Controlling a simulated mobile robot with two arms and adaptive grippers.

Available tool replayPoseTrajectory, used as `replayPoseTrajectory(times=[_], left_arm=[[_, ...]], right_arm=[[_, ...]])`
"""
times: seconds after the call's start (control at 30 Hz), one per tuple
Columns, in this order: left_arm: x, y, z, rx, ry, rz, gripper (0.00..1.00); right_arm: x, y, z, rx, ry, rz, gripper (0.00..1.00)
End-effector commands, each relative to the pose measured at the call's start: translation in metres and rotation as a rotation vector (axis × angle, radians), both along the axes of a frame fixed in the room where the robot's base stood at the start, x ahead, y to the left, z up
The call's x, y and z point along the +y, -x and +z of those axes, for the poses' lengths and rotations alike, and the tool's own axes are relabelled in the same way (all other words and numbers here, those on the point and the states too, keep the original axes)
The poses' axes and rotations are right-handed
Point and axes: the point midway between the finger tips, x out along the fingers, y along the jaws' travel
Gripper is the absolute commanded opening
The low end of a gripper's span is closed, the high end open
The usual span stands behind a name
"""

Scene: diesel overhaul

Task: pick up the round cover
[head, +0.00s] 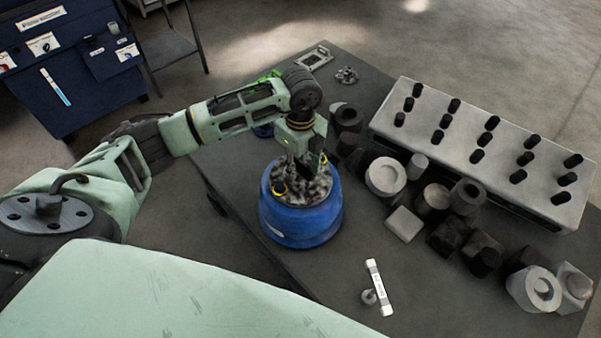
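My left gripper (305,168) points down over a blue round tub (300,222) on the grey table. The tub's top is filled with a lumpy grey mass (312,192), and the fingers are at or just above it. I cannot tell whether they are open or holding anything. No part is clearly the round cover. A pale round part with a raised rim (385,177) lies right of the tub, and a similar round part (534,289) lies at the lower right. My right gripper is not in view.
A pale block with rows of black pegs (470,128) stands at the back right. Several grey and dark parts crowd in front of it. A white labelled stick (379,288) lies near a small knob-like part (369,297). The table (325,265) is bare between tub and stick.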

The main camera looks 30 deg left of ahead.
Motion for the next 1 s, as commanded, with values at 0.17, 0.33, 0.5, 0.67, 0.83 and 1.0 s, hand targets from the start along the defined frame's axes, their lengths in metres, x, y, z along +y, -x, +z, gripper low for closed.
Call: replayPoseTrajectory(times=[0.17, 0.33, 0.5, 0.67, 0.83, 1.0], left_arm=[[-0.0001, -0.0002, 0.0003, 0.0, 0.0, 0.0, 0.21], [-0.0001, -0.0002, 0.0005, -0.001, 0.0, 0.0, 0.06], [0.0, -0.0003, 0.0008, -0.001, 0.0, 0.0, 0.0], [-0.0001, -0.0005, 0.0011, -0.002, 0.001, 0.0, 0.0], [-0.0001, -0.0013, 0.0024, -0.004, 0.001, 0.0, 0.0], [-0.0002, -0.0017, 0.0051, -0.006, 0.002, 0.001, 0.0]], right_arm=[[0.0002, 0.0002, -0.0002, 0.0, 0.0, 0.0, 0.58], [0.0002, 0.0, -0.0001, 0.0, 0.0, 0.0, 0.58], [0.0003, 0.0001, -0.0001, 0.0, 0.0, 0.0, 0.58], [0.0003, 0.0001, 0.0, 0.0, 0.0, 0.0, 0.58], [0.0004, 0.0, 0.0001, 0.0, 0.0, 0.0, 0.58], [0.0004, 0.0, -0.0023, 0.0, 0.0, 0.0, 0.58]])
